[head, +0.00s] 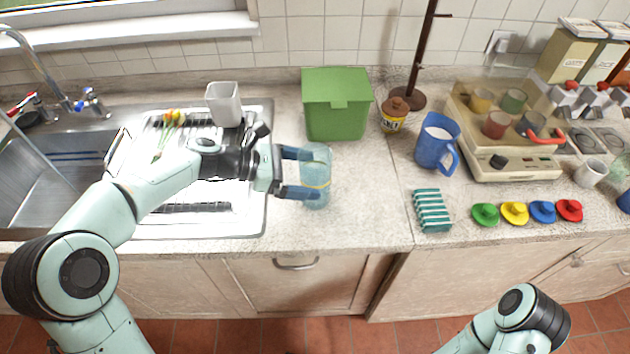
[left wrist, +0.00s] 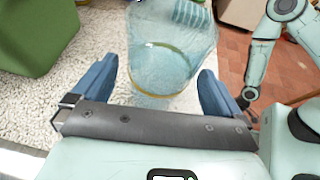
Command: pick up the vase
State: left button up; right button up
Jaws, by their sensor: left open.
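The vase (head: 317,176) is a clear bluish glass vessel with a thin yellow band, on the counter right of the sink's draining board. It also shows in the left wrist view (left wrist: 165,60), directly in front of my left gripper. My left gripper (head: 307,172) reaches it from the left, with its two blue fingers on either side of the vase. In the left wrist view the fingers (left wrist: 158,85) are spread apart, with visible gaps to the glass. My right arm shows at the lower right of the head view, but its gripper is out of sight.
A green lidded bin (head: 337,105) stands close behind the vase. The sink's draining board (head: 245,215) is on the left. The counter just right of the vase is clear.

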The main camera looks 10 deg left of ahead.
pick_arm(q)
jog(key=shift+x, duration=1.4)
jog(key=c, duration=1.3)
jog(key=shift+r, duration=0.1)
jog(key=shift+c, duration=1.2)
jog(key=shift+r, duration=0.1)
